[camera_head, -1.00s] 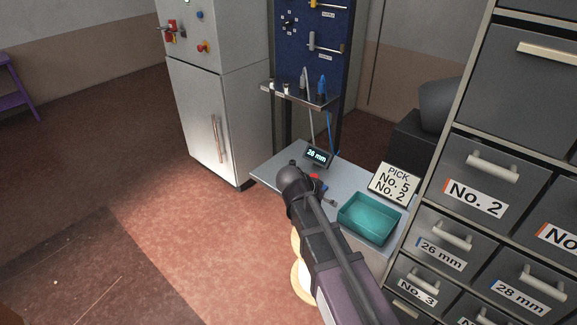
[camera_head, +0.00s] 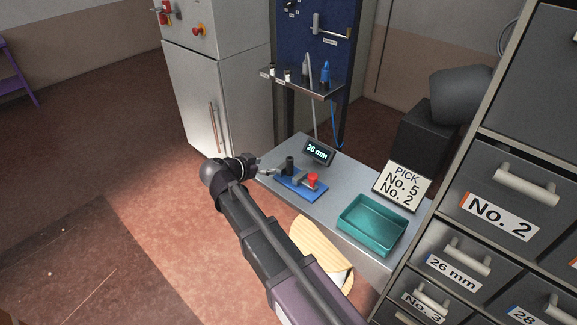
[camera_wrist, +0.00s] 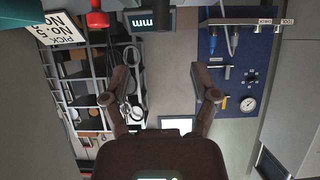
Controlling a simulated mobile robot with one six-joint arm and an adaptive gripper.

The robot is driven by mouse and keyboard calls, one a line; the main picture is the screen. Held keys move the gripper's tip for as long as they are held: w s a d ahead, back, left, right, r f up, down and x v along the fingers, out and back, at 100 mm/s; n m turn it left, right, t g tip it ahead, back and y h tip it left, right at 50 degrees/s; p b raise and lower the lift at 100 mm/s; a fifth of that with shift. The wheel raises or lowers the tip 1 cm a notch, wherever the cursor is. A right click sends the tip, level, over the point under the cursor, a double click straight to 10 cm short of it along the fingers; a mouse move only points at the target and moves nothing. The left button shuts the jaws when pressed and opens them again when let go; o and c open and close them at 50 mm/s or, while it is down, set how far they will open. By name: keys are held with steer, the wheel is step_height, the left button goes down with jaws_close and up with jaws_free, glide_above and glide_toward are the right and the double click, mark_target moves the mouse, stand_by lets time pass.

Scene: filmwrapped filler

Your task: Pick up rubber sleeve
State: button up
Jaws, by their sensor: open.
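A blue fixture (camera_head: 302,190) on the grey bench carries a short upright black cylinder (camera_head: 290,165) and a red knob (camera_head: 313,180). The black cylinder may be the rubber sleeve, but I cannot tell for sure. My gripper (camera_head: 262,168) is just left of the fixture, at the bench's left edge. In the wrist view my gripper (camera_wrist: 163,80) shows two fingers spread wide with nothing between them. The red knob (camera_wrist: 97,18) is at the top edge there; no sleeve is clear in that view.
The bench (camera_head: 345,180) holds a "26 mm" display (camera_head: 318,151), a "PICK No. 5 No. 2" sign (camera_head: 402,185) and an empty-looking teal tray (camera_head: 371,226). Labelled drawers (camera_head: 500,215) stand at right. A blue tool board (camera_head: 318,40) is behind. A striped cream object (camera_head: 325,250) is beside my arm.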

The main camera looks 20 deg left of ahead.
mark_target(287, 163)
steer(key=shift+s, duration=0.1)
steer(key=b+x, duration=0.3)
steer(key=x, duration=0.4)
steer(key=shift+a+f+b, duration=0.1)
steer(key=shift+f+b, duration=0.15)
steer(key=shift+b, duration=0.15)
steer(key=shift+w+d+f, duration=0.15)
steer(key=shift+w+d, duration=0.1)
steer(key=shift+w, duration=0.4)
steer(key=shift+b+x, duration=1.35)
steer(key=shift+x, duration=1.25)
steer(key=shift+c, duration=0.2)
